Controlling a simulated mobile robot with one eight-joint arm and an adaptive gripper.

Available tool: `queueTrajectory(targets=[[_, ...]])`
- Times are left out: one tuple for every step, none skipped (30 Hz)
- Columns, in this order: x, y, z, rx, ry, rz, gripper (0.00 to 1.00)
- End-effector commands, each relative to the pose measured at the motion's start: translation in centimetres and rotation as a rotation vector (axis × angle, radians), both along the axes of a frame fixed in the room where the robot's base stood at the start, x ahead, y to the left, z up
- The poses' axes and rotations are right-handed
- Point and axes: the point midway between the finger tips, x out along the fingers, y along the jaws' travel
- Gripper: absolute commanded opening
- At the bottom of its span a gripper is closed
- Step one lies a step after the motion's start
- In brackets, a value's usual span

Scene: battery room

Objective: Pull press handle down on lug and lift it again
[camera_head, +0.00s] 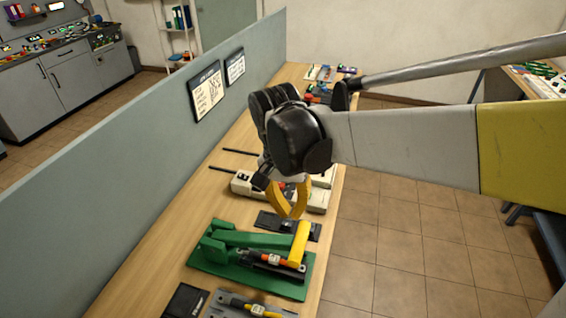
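The green press (205,262) stands on the near part of the bench. Its green lever arm lies low and nearly level, with a yellow handle (299,243) at its right end. An orange and black lug piece (274,260) lies in the press beside the handle. My gripper (291,216) has yellow fingers that point down and come together at their tips, with nothing seen between them. It hangs above and beyond the yellow handle, apart from it as far as I can see. My wrist hides part of the bench behind it.
A pale device (240,185) with black rods and a dark flat block (270,222) sit beyond the press. A dark box (185,301) and a grey tray (222,300) lie nearer. A grey-blue partition (130,200) borders the bench's left; open tiled floor (400,250) lies right.

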Motion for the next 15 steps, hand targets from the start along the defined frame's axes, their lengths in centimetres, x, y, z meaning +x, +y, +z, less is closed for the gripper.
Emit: queueTrajectory(targets=[[-0.1,0.1,-0.2,-0.002,0.003,-0.001,0.0],[-0.1,0.1,-0.4,-0.002,0.004,-0.001,0.0],[-0.1,0.0,-0.8,-0.002,0.004,-0.002,0.0],[-0.1,0.0,-1.1,-0.002,0.004,-0.002,0.0],[-0.1,-0.1,-1.6,-0.002,0.004,-0.002,0.0],[-0.2,-0.2,-2.2,-0.002,0.003,-0.002,0.0],[-0.2,-0.2,-2.8,-0.002,0.003,-0.002,0.0],[-0.2,-0.3,-3.4,-0.002,0.003,-0.002,0.0],[-0.2,-0.4,-4.2,-0.001,0.002,-0.003,0.0],[-0.3,-0.5,-4.9,-0.001,0.002,-0.003,0.0],[-0.3,-0.6,-5.5,-0.001,0.002,-0.003,0.0],[-0.4,-0.7,-6.4,-0.001,0.002,-0.003,0.0],[-0.4,-0.8,-7.1,-0.001,0.002,-0.003,0.0],[-0.4,-0.8,-7.8,-0.001,0.002,-0.003,0.0],[-0.5,-0.9,-8.6,-0.001,0.002,-0.003,0.0]])
